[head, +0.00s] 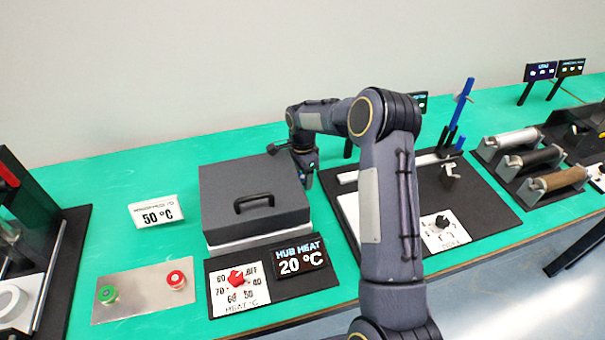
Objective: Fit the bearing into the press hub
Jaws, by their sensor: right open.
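My right gripper (296,165) hangs just beyond the back right corner of a grey box lid with a black handle (254,203). It is open, with nothing seen between its fingers. The lid is down on a white base, behind the "HUB HEAT" display (300,260), which reads 20 °C. A red heat knob (236,277) sits on a white dial plate left of the display. At the left edge a white ring (10,300) lies on a white block, partly cut off; I cannot tell whether it is the bearing or the hub. My left gripper is out of view.
A sign reading 50 °C (157,212) stands left of the lid. A plate (143,291) carries a green and a red button. My right arm partly hides a black station with a blue upright (462,108) and black knob (442,222). Rollers (535,160) lie farther right.

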